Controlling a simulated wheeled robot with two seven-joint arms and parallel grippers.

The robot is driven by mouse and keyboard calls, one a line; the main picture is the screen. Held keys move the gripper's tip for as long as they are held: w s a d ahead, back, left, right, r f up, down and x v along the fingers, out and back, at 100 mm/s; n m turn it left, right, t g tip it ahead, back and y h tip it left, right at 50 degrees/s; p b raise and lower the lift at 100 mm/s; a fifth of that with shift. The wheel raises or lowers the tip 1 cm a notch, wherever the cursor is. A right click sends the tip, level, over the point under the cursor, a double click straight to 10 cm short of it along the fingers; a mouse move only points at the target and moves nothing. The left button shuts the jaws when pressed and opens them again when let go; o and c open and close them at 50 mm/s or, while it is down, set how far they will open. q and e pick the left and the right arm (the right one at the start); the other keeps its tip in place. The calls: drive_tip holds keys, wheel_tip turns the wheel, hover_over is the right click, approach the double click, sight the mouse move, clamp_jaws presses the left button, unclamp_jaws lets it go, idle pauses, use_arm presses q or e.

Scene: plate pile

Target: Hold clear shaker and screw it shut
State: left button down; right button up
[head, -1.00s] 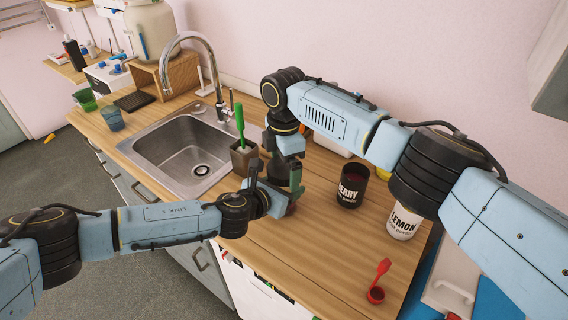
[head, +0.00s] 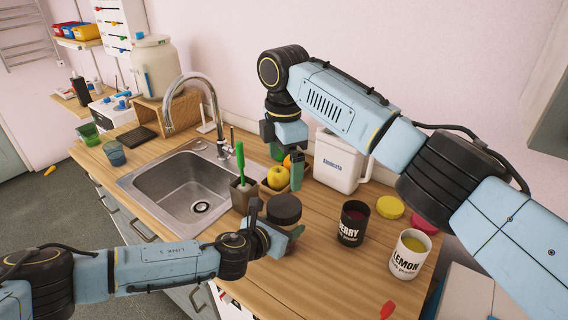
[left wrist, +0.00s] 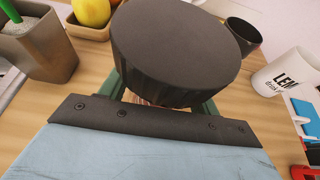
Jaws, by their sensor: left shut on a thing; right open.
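The shaker's wide black lid (head: 284,208) sits on top of the shaker near the front of the counter, and it fills the upper middle of the left wrist view (left wrist: 180,50). The clear body is almost wholly hidden under the lid and behind my left gripper (head: 284,236). That gripper's green fingers are shut around the body, below the lid. I cannot tell how tightly the lid sits. My right gripper (head: 287,165) is open and empty, above and behind the lid, apart from it, with its fingers pointing down.
A brush pot (head: 243,194) stands left of the shaker, beside the sink (head: 190,180). A fruit box with a yellow apple (head: 277,177) is behind. The black BERRY tub (head: 353,226) and white LEMON tub (head: 407,256) stand open to the right. A white jug (head: 338,165) is at the wall.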

use_arm(q)
drive_tip(key=shift+c, duration=1.3)
unclamp_jaws()
drive_tip(key=p+v, duration=0.1)
drive_tip(key=v, duration=1.2)
drive_tip(key=shift+s+a+p, duration=0.2)
drive_tip(key=shift+p, duration=0.1)
